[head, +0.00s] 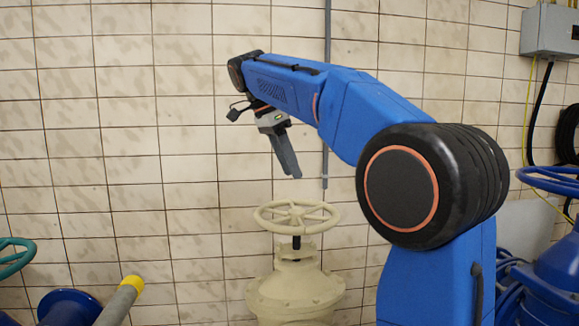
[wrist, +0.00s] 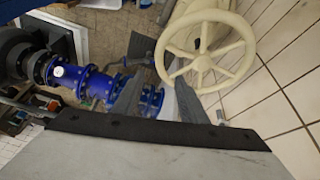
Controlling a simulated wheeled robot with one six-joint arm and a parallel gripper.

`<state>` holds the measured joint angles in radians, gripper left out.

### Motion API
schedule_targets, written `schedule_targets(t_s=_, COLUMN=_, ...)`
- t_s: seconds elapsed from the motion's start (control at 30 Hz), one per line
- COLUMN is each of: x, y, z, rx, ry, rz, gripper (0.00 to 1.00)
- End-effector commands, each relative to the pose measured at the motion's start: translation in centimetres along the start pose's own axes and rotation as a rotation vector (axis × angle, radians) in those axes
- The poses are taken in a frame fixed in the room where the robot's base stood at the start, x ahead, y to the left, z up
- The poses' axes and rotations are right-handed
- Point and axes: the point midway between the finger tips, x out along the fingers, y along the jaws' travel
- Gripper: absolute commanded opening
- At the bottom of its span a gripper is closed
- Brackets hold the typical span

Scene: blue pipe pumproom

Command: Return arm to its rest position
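My blue arm is raised and bent across the head view, with my gripper (head: 292,174) hanging down at its far end. The gripper points down above the cream handwheel (head: 297,217), apart from it. In the head view the fingers overlap and look like one grey piece. In the wrist view, the two fingers of my gripper (wrist: 160,82) stand apart with nothing held between them. The cream handwheel (wrist: 208,72) also shows at the top of the wrist view, beyond the right finger.
The cream valve body (head: 295,290) stands below the wheel, against a tiled wall (head: 120,120). A thin grey conduit (head: 327,90) runs down the wall. A teal handwheel (head: 14,257) and a yellow-capped lever (head: 122,300) are at lower left. A blue wheel (head: 550,181) is at right.

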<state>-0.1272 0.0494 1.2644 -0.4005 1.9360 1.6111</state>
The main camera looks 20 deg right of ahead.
Motion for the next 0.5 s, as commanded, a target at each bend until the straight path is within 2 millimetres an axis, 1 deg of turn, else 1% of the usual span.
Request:
schedule_targets(t_s=0.4, x=0.04, y=0.02, z=0.01, rx=-0.001, ry=0.0, rz=0.0, gripper=0.39)
schedule_targets(t_s=0.5, x=0.33, y=0.45, z=0.02, rx=-0.025, ry=-0.005, rz=-0.006, gripper=0.39)
